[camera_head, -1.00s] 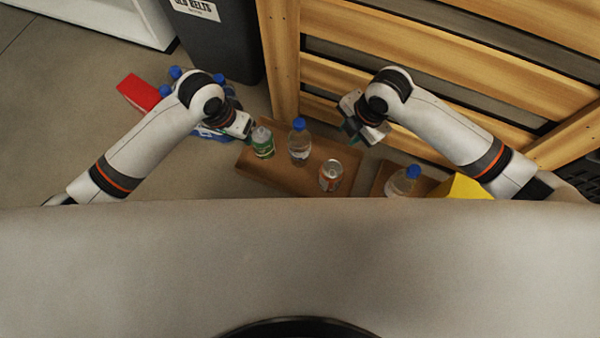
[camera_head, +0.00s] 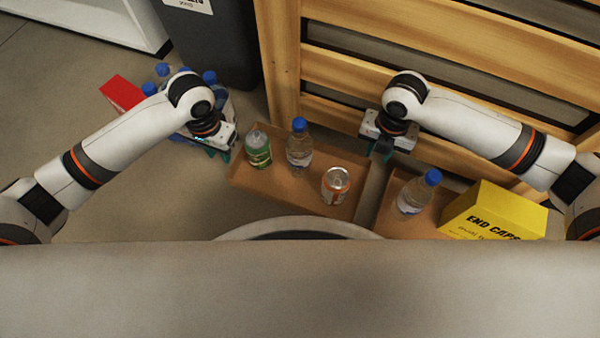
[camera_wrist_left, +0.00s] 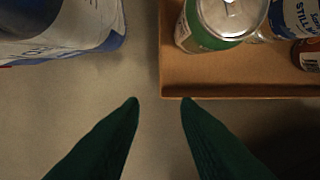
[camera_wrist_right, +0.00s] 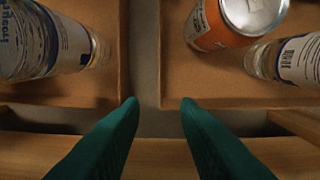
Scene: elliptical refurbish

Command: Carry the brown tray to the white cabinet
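The white cabinet (camera_head: 110,22) is at the far top left, partly out of view. My left gripper (camera_head: 227,153) is open and empty above the tray's left end; the left wrist view shows the tray wall (camera_wrist_left: 240,90) right of its fingers. My right gripper (camera_head: 383,150) is open and empty beyond the tray's right end; its fingers point near the gap beside the tray (camera_wrist_right: 230,92) in the right wrist view.
A second brown tray (camera_head: 385,215) with a bottle (camera_head: 417,192) and a yellow box (camera_head: 493,212) lies close on the right. Wooden slats (camera_head: 430,75) rise behind. A dark bin (camera_head: 210,50), red box (camera_head: 121,93) and blue-capped bottle pack (camera_head: 163,75) stand left.

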